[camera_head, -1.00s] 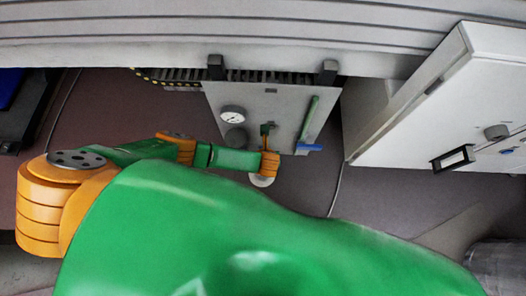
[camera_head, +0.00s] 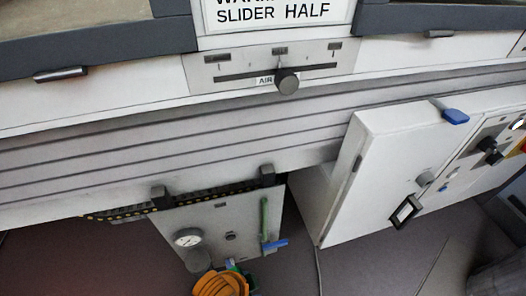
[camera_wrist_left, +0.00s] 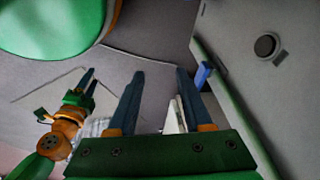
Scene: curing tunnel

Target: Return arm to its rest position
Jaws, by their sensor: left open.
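My left gripper (camera_wrist_left: 160,72) is open in the left wrist view, its two dark fingers apart with no object visibly held between them. It is beside the grey panel (camera_wrist_left: 285,100) with the green pipe (camera_wrist_left: 232,108) and blue valve handle (camera_wrist_left: 203,75). In the head view, an orange joint of my arm (camera_head: 220,284) shows at the bottom edge, just below the panel (camera_head: 220,222); the fingers cannot be made out there. My other gripper (camera_wrist_left: 88,76) shows small at the left of the wrist view, its fingers close together; their opening is unclear.
The panel carries a round gauge (camera_head: 187,237) and a blue handle (camera_head: 274,245). A white cabinet (camera_head: 350,190) juts out at the right. Above runs the tunnel's ribbed side (camera_head: 150,165) with a slider knob (camera_head: 287,81). Floor (camera_head: 400,255) shows clear below the cabinet.

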